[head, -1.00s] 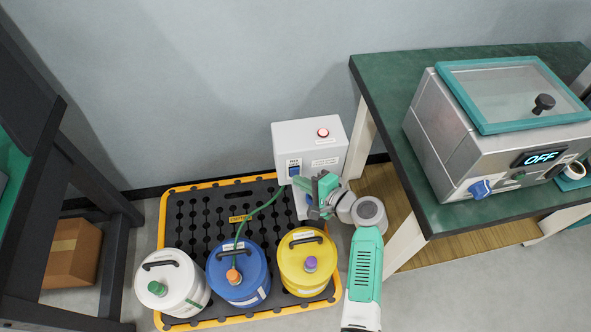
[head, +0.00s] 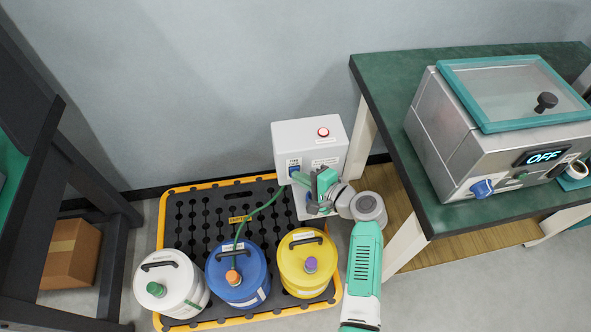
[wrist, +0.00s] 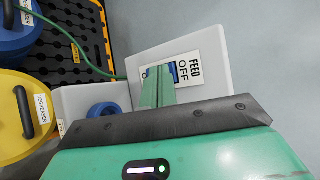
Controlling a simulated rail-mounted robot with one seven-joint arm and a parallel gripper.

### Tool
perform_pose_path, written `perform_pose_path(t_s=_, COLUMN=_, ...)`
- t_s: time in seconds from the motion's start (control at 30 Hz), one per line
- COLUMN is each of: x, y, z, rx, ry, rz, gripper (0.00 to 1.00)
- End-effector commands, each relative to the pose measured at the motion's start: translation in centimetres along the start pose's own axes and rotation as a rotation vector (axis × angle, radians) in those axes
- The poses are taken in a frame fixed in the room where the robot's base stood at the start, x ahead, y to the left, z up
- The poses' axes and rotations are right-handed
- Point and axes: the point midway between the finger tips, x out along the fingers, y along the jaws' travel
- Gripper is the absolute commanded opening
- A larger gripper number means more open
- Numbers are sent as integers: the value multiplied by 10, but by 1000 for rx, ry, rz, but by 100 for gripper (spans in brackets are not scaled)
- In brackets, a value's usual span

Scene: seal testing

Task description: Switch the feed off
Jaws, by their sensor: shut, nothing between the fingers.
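The white feed box (head: 300,133) stands at the back of the black pallet, with a red button (head: 323,132) on top. Its front has a blue switch (head: 294,170) under a label. In the wrist view the label (wrist: 196,68) reads FEED and OFF, and my fingers hide much of the switch. My gripper (head: 299,178) is shut and empty, its fingertips (wrist: 160,72) right in front of the switch. I cannot tell whether they touch it or which way it is set.
White, blue (head: 238,274) and yellow (head: 307,264) drums stand on the pallet (head: 168,232). A green hose (head: 262,207) runs from the blue drum to the box. The green bench (head: 400,100) at right holds a machine (head: 455,135) showing OFF.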

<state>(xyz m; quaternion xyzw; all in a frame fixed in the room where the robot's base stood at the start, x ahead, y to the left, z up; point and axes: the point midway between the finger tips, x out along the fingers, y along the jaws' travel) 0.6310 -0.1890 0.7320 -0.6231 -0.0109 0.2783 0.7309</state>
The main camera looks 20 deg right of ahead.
Motion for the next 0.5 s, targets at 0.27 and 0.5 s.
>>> perform_pose_path(t_s=0.27, x=0, y=0, z=0, rx=0, ry=0, rz=0, gripper=0)
perform_pose_path(t_s=0.5, x=-5, y=1, z=4, rx=1, ry=0, rz=0, gripper=0)
